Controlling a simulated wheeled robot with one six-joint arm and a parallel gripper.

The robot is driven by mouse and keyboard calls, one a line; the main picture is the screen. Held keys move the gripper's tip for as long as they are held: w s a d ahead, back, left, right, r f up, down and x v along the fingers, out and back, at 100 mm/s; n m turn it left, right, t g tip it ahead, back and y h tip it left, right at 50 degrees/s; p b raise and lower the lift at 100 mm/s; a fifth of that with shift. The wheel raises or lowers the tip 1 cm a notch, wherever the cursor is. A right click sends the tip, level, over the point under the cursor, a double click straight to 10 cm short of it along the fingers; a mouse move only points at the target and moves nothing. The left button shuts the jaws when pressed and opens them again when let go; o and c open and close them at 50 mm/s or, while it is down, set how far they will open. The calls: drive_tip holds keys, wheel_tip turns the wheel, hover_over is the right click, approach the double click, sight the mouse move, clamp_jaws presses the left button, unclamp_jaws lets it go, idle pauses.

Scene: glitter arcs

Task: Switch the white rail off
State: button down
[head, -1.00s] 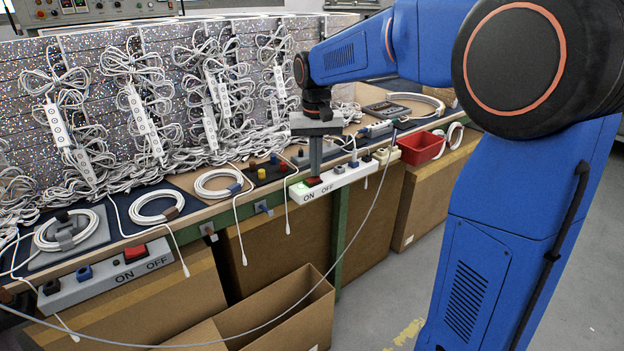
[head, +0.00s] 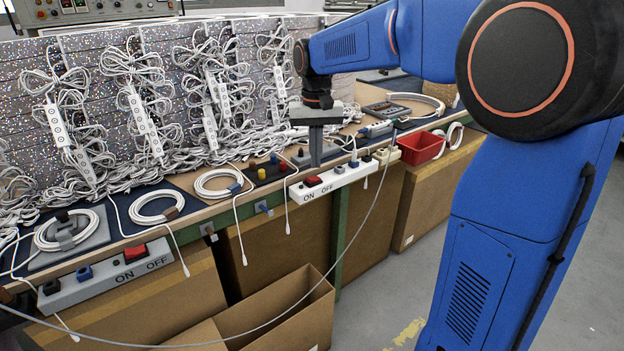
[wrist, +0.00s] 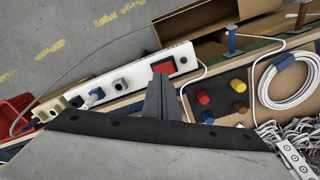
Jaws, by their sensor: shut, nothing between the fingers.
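The white rail (head: 345,178) runs along the front edge of the bench, with "ON" and "OFF" printed on its face. Its red rocker switch (head: 312,181) sits at the rail's left end, and no green glow shows beside it. In the wrist view the white rail (wrist: 133,75) crosses the upper middle, with the red switch (wrist: 164,66) just beyond my fingertips. My gripper (head: 316,164) is shut and empty, pointing down a little above the switch, apart from it. It also shows in the wrist view (wrist: 160,78). Its fingers cover a small part of the switch there.
A grey rail (head: 75,288) with its own red switch (head: 134,252) is at the front left. A plug and grey cable stand on the white rail's right part. A red bin (head: 421,148) is further right. Coiled white cables and a black block with coloured knobs (head: 268,172) lie nearby.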

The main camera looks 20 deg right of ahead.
sight(316, 178)
drive_tip(key=shift+r, duration=1.95)
drive_tip(key=shift+s, duration=0.1)
